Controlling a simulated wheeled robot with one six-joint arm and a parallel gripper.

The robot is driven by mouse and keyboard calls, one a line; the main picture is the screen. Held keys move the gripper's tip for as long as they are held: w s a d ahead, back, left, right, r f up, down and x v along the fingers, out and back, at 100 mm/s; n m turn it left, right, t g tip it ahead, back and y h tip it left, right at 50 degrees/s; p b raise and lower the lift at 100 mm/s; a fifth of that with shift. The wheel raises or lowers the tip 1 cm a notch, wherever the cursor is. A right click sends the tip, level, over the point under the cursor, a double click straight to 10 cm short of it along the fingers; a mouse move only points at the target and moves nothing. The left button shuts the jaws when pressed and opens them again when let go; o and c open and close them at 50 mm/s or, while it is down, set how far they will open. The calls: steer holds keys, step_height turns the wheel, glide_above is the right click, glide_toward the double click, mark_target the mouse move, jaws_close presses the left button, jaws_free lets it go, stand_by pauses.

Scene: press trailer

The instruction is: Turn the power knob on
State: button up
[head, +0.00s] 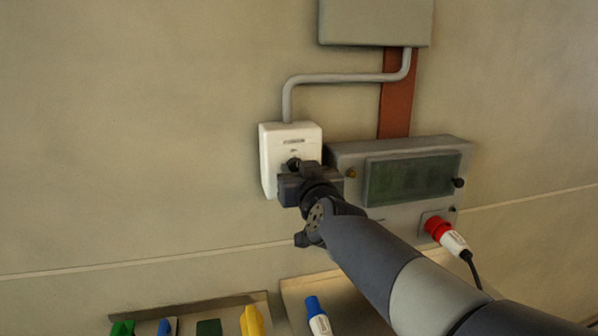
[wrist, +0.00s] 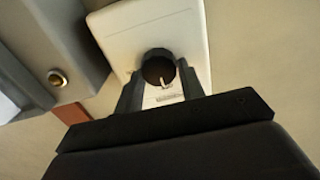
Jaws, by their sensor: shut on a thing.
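The power knob (wrist: 158,69) is round and black with a pale pointer line, on the front of a white wall box (head: 272,155). The box also shows in the wrist view (wrist: 150,28). My gripper (head: 292,170) is at the box front, and in the wrist view (wrist: 158,78) its two fingers sit on either side of the knob, shut on it. In the head view my gripper hides the lower part of the box and most of the knob. The pointer line looks slightly tilted in the wrist view.
A grey panel with a dark display (head: 415,178) stands close to the right of the box. A red plug (head: 438,229) sits in its lower right. A grey conduit (head: 340,78) runs above. Trays with coloured items, including a blue connector (head: 314,308), lie below. The wall at left is clear.

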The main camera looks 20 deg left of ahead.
steer(key=shift+m, duration=0.4)
steer(key=shift+c, duration=0.5)
steer(key=m+b, duration=0.1)
steer(key=m, duration=0.4)
steer(key=m+b, duration=0.1)
steer(key=m, duration=0.5)
steer(key=m+b, duration=0.1)
steer(key=m, duration=0.5)
steer(key=shift+w+d+f, duration=0.1)
steer(key=shift+d+f, duration=0.1)
steer(key=shift+f, duration=0.05)
steer(key=o, duration=1)
